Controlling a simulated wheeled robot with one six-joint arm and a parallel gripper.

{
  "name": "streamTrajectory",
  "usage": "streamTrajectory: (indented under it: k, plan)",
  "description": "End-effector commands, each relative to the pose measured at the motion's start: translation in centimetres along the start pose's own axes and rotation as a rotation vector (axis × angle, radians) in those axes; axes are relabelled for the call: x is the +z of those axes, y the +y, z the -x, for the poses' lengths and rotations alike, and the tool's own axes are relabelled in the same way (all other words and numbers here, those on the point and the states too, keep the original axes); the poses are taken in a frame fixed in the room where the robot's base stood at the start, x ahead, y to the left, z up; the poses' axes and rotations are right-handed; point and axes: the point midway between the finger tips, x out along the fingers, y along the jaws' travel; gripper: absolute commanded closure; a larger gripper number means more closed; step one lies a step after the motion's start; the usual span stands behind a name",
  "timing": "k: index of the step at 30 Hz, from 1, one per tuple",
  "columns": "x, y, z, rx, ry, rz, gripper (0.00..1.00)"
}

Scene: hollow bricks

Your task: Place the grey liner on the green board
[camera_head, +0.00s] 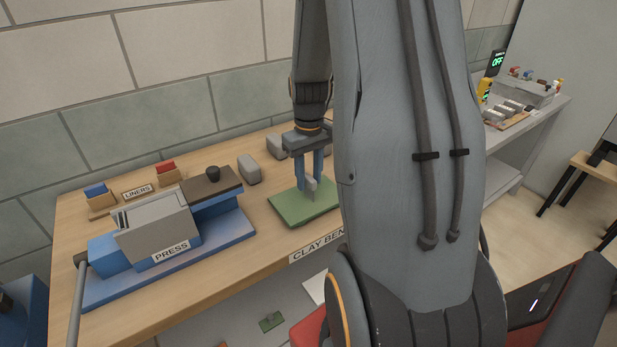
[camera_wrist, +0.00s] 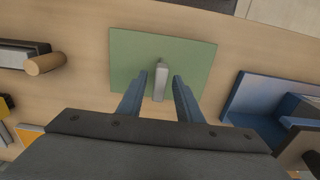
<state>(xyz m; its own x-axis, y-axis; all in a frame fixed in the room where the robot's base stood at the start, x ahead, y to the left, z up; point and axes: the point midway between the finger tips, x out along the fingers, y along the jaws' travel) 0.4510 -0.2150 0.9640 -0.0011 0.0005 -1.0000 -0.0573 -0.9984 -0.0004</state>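The grey liner (camera_head: 311,187) is a small light grey piece on the green board (camera_head: 286,207), between my fingers. In the wrist view the liner (camera_wrist: 160,84) is near the middle of the board (camera_wrist: 126,55), with a gap to the finger on each side. My gripper (camera_head: 308,185) is low over the board, pointing down. Its two blue fingers also show in the wrist view (camera_wrist: 160,77), open on either side of the liner. My arm hides the board's right part in the head view.
The blue press (camera_head: 160,232) stands left of the board on the wooden bench (camera_head: 222,280). Behind it are a blue liner (camera_head: 95,190) and a red liner (camera_head: 166,167) in holders. Grey blocks (camera_head: 249,169) stand by the wall. Another bench (camera_head: 545,112) is at the right.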

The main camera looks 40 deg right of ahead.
Motion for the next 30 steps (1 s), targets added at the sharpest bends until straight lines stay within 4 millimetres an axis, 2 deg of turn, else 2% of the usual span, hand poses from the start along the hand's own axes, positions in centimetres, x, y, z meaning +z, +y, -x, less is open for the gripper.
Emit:
streamTrajectory:
  k: [5, 18, 25, 28, 30]
  plan:
    - [-0.2, 0.1, 1.7, 0.002, 0.005, 0.0, 0.68]
    - [-0.2, 0.1, 9.6, 0.002, 0.005, 0.0, 0.68]
    - [-0.1, -0.1, 11.8, 0.001, 0.003, 0.001, 0.68]
    - [0.1, -1.8, 11.5, 0.002, 0.007, 0.009, 0.68]
    - [0.6, -4.4, 10.6, 0.006, 0.017, 0.019, 0.68]
